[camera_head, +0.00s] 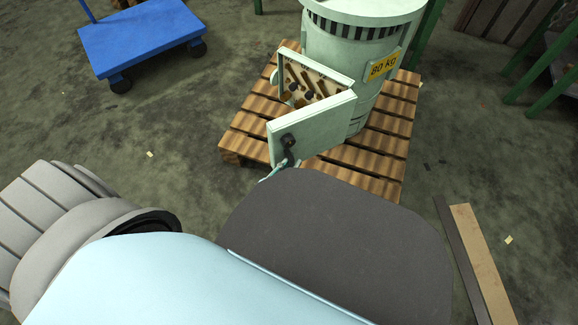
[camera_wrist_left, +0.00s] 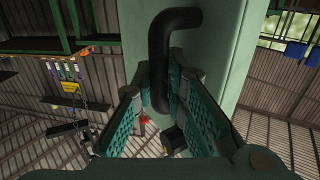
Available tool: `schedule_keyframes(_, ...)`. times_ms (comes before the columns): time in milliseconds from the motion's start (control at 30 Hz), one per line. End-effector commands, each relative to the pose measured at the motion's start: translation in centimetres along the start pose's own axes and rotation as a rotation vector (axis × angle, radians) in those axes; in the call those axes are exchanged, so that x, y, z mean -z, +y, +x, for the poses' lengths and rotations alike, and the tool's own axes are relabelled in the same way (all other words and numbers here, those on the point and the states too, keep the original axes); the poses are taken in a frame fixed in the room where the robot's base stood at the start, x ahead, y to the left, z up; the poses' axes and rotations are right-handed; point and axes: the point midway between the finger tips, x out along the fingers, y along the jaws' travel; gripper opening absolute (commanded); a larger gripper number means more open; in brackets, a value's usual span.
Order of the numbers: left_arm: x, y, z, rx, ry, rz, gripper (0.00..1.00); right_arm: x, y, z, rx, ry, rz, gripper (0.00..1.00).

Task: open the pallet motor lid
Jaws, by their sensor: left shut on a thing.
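The pale green motor (camera_head: 345,50) stands upright on a wooden pallet (camera_head: 375,160). The lid (camera_head: 325,127) of its terminal box stands swung out toward me, and brown and dark parts show in the open box (camera_head: 303,88) behind it. A black bent handle (camera_head: 288,147) is on the lid's outer face; it also shows large in the left wrist view (camera_wrist_left: 165,45). My left gripper (camera_head: 284,167) is at the handle's lower end, largely hidden by my arm in the head view. In the wrist view its teal fingers are closed around the handle. My right gripper is not in view.
A blue cart (camera_head: 140,38) stands at the back left. Green-legged racks (camera_head: 545,70) stand at the right. Planks (camera_head: 475,250) lie on the floor at the lower right. The floor left of the pallet is mostly clear.

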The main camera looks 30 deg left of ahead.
Motion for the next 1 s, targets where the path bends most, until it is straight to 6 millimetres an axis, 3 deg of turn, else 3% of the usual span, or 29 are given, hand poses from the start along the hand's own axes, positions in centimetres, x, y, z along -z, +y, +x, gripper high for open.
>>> schedule_keyframes(267,0.4,0.0,0.3,0.000,0.011,0.004,0.00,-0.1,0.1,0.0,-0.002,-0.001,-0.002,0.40)
schedule_keyframes(300,0.4,0.0,0.3,0.000,0.012,0.004,0.14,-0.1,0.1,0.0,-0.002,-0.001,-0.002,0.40)
schedule_keyframes(367,0.5,0.0,0.3,0.001,0.012,0.004,0.21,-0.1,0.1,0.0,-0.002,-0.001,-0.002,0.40)
schedule_keyframes(833,0.4,-0.2,0.0,0.005,0.010,0.002,0.21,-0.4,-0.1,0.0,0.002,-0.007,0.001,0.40)
schedule_keyframes(1000,0.2,-0.2,-2.6,0.005,0.006,0.002,0.21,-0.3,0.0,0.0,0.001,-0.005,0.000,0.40)
